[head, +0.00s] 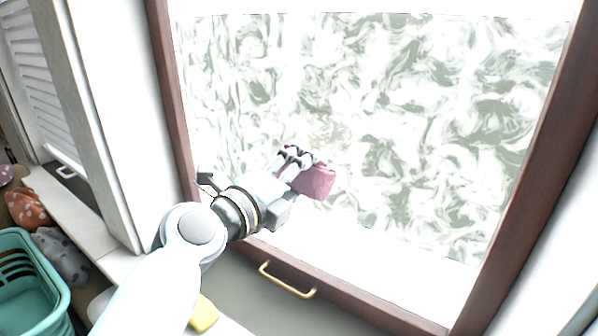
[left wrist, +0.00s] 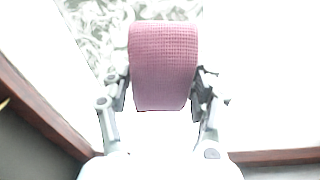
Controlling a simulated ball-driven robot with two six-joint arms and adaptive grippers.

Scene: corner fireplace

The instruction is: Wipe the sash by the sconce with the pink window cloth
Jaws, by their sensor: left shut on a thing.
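The pink window cloth (head: 314,181) is held in my left gripper (head: 294,166), in front of the lower left part of the sash's pane. In the left wrist view the pink cloth (left wrist: 163,66) sits between the two fingers of my left gripper (left wrist: 162,100). The sash has a dark red-brown frame (head: 176,110) and a pane (head: 430,120) with a swirly green-white look. A faint brownish smudge (head: 327,133) shows on the pane just above the cloth. I cannot tell whether the cloth touches the pane. My right gripper and the sconce are not in view.
A teal basket (head: 32,285) stands at lower left, beside a grey patterned thing (head: 62,257) and an orange spotted one (head: 27,209). A yellow thing (head: 203,314) lies below my left arm. A white louvred shutter (head: 40,85) is at left.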

